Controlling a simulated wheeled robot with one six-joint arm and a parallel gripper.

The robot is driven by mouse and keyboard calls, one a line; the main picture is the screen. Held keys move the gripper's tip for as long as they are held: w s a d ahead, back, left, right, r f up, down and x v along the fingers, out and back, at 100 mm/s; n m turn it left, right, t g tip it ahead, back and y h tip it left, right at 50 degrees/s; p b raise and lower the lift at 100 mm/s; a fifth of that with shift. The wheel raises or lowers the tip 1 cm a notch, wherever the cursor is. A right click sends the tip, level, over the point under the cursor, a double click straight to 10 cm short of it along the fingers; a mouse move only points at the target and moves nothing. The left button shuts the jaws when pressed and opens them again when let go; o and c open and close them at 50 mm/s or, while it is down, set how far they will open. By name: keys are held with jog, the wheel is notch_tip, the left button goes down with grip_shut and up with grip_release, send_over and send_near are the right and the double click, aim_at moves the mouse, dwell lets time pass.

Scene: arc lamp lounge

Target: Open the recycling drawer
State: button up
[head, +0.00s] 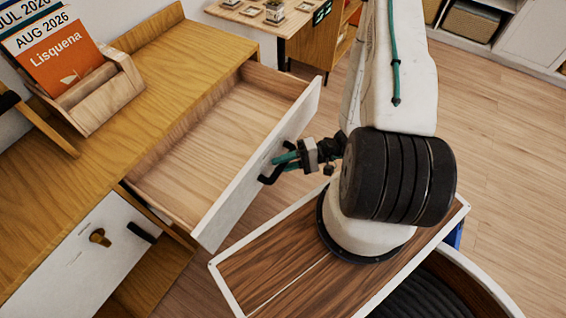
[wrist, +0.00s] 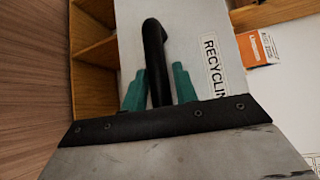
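The recycling drawer (head: 236,203) stands pulled well out of the wooden cabinet in the head view, and its bare wooden inside shows empty. Its pale front carries a black bar handle (head: 268,179). In the wrist view the front bears a label (wrist: 212,66) reading "RECYCLIN", cut off by my gripper. My gripper (head: 284,161) is at the handle. The handle's lower end is hidden behind the gripper.
The wooden cabinet top (head: 170,75) holds an orange calendar in a wooden stand (head: 108,92). A second pale front (head: 85,255) with a brass knob is at lower left. A small table (head: 262,22) with small items stands behind. Open wooden floor (head: 505,135) lies to the right.

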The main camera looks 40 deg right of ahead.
jog(key=v, duration=0.7)
jog(key=shift+d, duration=0.4)
jog(key=shift+s, duration=0.1)
